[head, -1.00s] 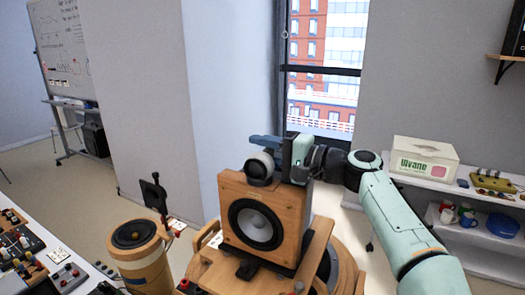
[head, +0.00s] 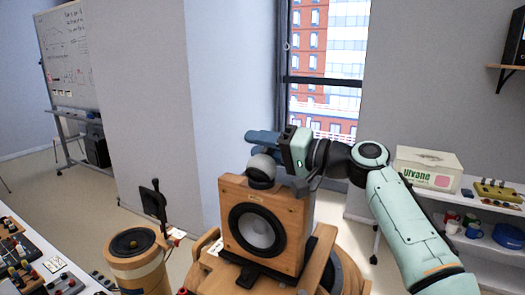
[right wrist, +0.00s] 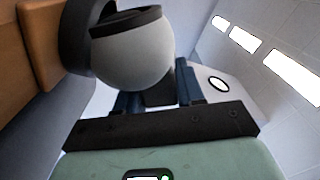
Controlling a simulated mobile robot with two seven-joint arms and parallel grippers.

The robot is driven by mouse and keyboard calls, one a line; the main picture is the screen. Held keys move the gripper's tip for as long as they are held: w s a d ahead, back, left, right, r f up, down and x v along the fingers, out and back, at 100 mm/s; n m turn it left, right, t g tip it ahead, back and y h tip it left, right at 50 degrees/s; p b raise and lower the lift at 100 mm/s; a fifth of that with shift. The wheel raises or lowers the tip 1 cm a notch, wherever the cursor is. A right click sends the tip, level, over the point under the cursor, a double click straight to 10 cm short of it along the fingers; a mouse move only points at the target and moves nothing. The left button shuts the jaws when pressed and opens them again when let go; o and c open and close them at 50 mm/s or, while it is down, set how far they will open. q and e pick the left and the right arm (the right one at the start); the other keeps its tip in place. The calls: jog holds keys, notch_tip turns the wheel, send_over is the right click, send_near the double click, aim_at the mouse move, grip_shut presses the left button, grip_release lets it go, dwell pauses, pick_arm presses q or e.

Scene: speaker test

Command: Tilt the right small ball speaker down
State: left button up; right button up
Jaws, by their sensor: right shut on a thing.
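The small ball speaker (head: 262,166), a grey ball with a dark part low on it, sits on top of a wooden box speaker (head: 240,205). In the right wrist view the ball (right wrist: 135,58) shows large, with a dark rim above it. My right gripper (head: 265,142) reaches in from the right behind and above the ball. Its blue fingers (right wrist: 158,88) are shut on the ball speaker; the contact itself is partly hidden by the ball. My left gripper is not in view.
A round wooden speaker (head: 135,243) stands at the left, beside a table of audio gear (head: 30,262). A white shelf (head: 475,235) with a labelled box (head: 428,170) is at the right. A window and walls are behind.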

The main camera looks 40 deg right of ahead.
dwell(0.5)
jog(key=o, duration=1)
jog(key=shift+c, duration=0.2)
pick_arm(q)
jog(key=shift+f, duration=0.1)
pick_arm(e)
jog(key=shift+s, duration=0.1)
jog(key=shift+s+d, duration=0.2)
jog(key=shift+s, duration=0.1)
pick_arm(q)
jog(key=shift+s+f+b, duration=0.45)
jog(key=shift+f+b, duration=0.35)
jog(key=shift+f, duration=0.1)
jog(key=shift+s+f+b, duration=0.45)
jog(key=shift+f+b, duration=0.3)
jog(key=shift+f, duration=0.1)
pick_arm(e)
jog(key=v, duration=1.2)
jog(key=shift+s, duration=0.25)
jog(key=shift+d, duration=0.1)
